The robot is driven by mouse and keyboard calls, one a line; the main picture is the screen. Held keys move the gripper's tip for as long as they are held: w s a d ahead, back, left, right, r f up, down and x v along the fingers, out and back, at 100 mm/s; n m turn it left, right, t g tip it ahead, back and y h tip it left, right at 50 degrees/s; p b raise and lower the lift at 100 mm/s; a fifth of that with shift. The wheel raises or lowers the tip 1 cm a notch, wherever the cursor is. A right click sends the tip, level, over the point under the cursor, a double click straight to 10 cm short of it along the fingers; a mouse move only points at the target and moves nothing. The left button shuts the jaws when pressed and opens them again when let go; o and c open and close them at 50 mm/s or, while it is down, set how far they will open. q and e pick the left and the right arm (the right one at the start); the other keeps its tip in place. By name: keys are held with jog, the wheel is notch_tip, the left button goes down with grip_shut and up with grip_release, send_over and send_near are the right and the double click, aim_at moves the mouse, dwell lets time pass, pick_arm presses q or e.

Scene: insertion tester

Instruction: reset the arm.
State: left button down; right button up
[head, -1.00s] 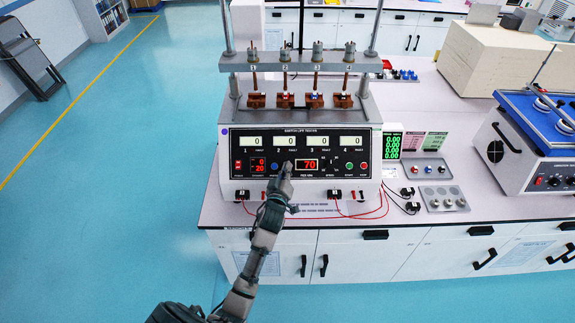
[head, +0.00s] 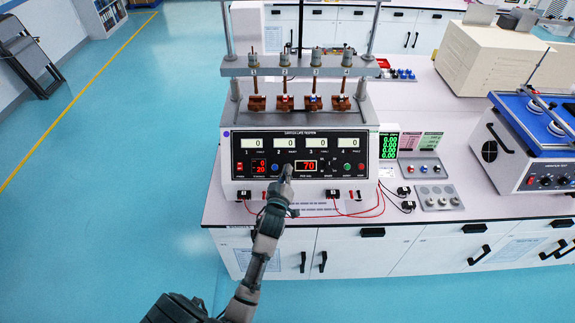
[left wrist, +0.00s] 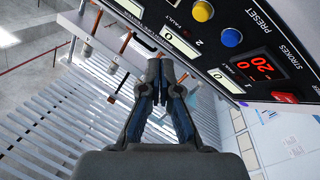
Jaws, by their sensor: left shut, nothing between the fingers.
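My left arm reaches up from the bottom of the head view, and its gripper (head: 287,171) is in front of the tester's control panel. In the left wrist view the left gripper (left wrist: 160,65) has its fingers together and empty. The tester (head: 298,157) is a white box with a black panel, counter displays and a red "70" readout (head: 310,167). The fingertips overlap the panel just left of that readout in the head view; I cannot tell whether they touch it. The wrist view shows the yellow button (left wrist: 203,11) and blue button (left wrist: 231,37). My right gripper is not in view.
The tester stands on a white bench (head: 470,200). Red and black leads (head: 365,208) lie at its front. A green-digit meter (head: 389,146) and a blue-topped machine (head: 540,140) stand to the right. Open blue floor (head: 110,190) lies to the left.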

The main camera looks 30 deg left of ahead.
pick_arm(q)
jog(key=shift+f, duration=0.1)
dwell(0.6)
